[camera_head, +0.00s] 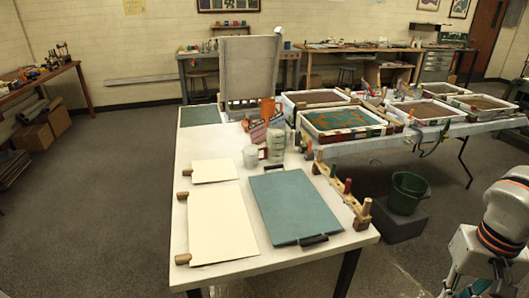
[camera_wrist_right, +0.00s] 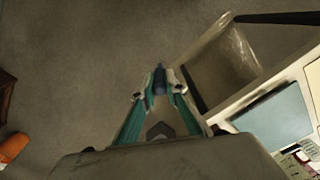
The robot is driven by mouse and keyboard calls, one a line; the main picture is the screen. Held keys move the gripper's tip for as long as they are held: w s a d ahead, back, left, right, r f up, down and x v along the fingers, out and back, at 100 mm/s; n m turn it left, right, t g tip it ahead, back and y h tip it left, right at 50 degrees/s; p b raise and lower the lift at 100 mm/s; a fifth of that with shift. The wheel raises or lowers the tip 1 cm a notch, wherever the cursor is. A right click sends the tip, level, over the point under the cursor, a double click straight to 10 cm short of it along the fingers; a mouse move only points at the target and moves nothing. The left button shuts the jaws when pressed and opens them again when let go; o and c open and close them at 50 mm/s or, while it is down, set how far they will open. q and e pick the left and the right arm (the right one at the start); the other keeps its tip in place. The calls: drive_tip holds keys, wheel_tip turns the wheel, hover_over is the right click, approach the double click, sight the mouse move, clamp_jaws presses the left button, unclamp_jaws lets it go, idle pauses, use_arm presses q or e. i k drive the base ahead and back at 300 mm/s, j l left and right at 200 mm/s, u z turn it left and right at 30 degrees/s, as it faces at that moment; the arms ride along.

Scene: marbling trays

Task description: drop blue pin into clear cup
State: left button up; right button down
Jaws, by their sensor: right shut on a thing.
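My right gripper (camera_wrist_right: 160,85) is shut on a blue pin (camera_wrist_right: 159,78) in the right wrist view. The pin's dark blue end shows between the fingertips, above the grey floor and to the left of the table. Only my right arm shows at the right edge of the head view; the pin is not visible there. I cannot pick out the clear cup for certain. A pale jar-like vessel (camera_head: 250,157) and a taller greenish-grey one (camera_head: 275,143) stand on the table in the head view. My left gripper is in neither view.
The near table (camera_head: 182,255) holds cream sheets (camera_head: 220,225), a blue-green board (camera_head: 293,207) and a wooden rack (camera_head: 341,193) of coloured pegs. A green bucket (camera_head: 407,193) stands right of it. Marbling trays (camera_head: 344,120) lie behind. Open floor lies between table and right arm.

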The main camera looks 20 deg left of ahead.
sight(251, 164)
drive_tip(key=u, duration=1.2)
drive_tip(key=l+u, duration=0.15)
drive_tip(key=u, duration=0.35)
drive_tip(key=l+u, duration=0.2)
drive_tip(key=u, duration=0.3)
drive_tip(key=l, duration=1.55)
drive_tip(key=i, duration=0.35)
